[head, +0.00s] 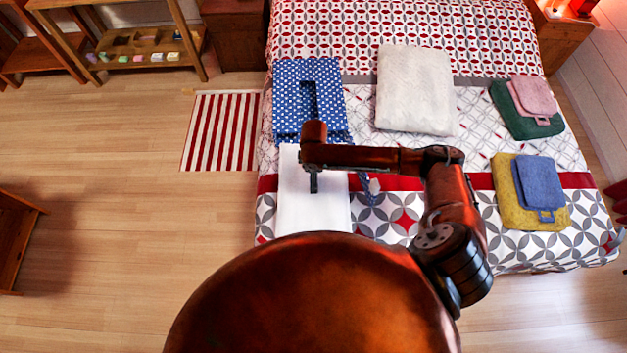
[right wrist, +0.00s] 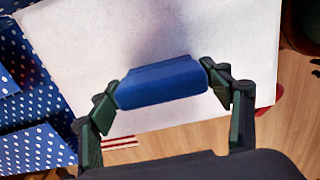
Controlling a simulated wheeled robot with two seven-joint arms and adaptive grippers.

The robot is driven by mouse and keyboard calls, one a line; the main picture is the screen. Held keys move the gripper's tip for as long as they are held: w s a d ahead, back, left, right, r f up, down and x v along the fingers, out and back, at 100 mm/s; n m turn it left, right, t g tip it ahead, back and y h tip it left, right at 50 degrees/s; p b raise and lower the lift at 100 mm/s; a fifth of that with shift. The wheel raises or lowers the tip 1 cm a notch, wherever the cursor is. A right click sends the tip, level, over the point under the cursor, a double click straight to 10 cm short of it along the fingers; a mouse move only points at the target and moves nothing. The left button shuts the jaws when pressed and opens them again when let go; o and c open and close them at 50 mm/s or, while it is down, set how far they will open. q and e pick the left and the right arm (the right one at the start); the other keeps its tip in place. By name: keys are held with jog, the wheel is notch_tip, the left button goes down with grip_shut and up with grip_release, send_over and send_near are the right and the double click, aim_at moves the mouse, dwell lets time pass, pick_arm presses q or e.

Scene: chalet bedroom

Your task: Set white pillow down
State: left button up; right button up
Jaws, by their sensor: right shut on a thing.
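A plump white pillow (head: 415,88) lies flat on the bed, right of a blue dotted textile (head: 290,80). A flat white piece (head: 300,205), which may be cloth or a pillow, lies along the bed's left edge; it also shows in the right wrist view (right wrist: 190,35). My right gripper (head: 313,185) is over this piece. In the right wrist view my right gripper (right wrist: 162,88) is shut on a plain blue piece (right wrist: 162,80). I cannot tell what that piece belongs to, or whether it touches the white surface. My left gripper is out of view.
The bed (head: 385,215) has a patterned quilt. Green and pink textiles (head: 528,108) and yellow and blue ones (head: 530,192) lie at its right. A striped rug (head: 222,130) and open wooden floor (head: 120,200) are at left. A shelf (head: 140,45) stands behind.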

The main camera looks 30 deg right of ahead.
notch_tip(320, 180, down, 3)
jog(key=shift+r, duration=0.2)
jog(key=shift+f, duration=0.25)
jog(key=o, duration=1.9)
notch_tip(320, 180, up, 12)
jog(key=shift+r+p, duration=0.15)
jog(key=shift+p, duration=0.65)
